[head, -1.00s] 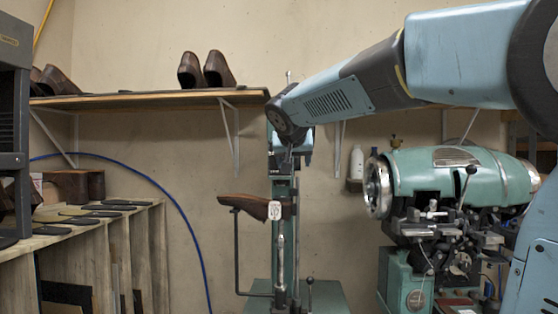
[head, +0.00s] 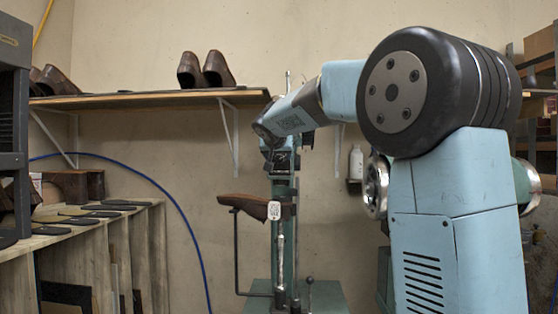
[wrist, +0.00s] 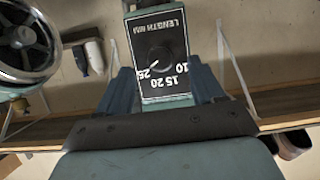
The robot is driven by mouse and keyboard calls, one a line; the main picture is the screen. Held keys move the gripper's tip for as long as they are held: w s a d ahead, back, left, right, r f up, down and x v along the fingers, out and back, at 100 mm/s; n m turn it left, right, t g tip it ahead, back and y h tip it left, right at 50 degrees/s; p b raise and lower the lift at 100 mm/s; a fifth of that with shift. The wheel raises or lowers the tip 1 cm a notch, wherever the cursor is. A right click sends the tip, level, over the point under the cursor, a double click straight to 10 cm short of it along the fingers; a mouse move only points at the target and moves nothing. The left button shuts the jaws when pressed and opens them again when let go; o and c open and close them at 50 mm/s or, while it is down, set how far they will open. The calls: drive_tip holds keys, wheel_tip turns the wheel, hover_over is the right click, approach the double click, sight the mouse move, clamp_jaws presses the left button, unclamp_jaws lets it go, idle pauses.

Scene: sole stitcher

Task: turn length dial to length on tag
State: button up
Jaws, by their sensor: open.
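The length dial (wrist: 161,57) is a black knob on a black panel (wrist: 147,30) marked LENGTH MM, upside down in the wrist view. Its white pointer line points down-left, toward the 25. The numbers 10, 15 and 20 also show. My gripper (wrist: 161,78) is open, its blue-grey fingers on either side of the panel; I cannot tell any contact with the knob. In the head view my gripper (head: 281,162) is at the top of the green stitcher post (head: 284,190), and the dial is hidden. A white tag (head: 275,210) hangs by a brown shoe (head: 243,204); its writing is too small to read.
A wall shelf (head: 150,100) with brown shoes (head: 204,70) is behind to the left. A wooden rack (head: 100,235) stands at left. A machine with a round metal wheel (head: 376,187) is at right, partly hidden by my arm. A white bottle (head: 356,163) stands by the wall.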

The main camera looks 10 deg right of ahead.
sight(278, 159)
drive_tip(key=shift+x, duration=2.3)
drive_tip(key=shift+c, duration=0.4)
drive_tip(key=c, duration=1)
drive_tip(key=shift+o, duration=0.2)
drive_tip(key=n+h, duration=0.1)
drive_tip(key=n, duration=0.1)
drive_tip(key=shift+a+n+h, duration=0.1)
drive_tip(key=shift+n+h, duration=0.2)
drive_tip(key=shift+a+n+h, duration=0.1)
drive_tip(key=shift+n+h, duration=0.9)
drive_tip(key=shift+n, duration=0.4)
drive_tip(key=shift+g, duration=0.3)
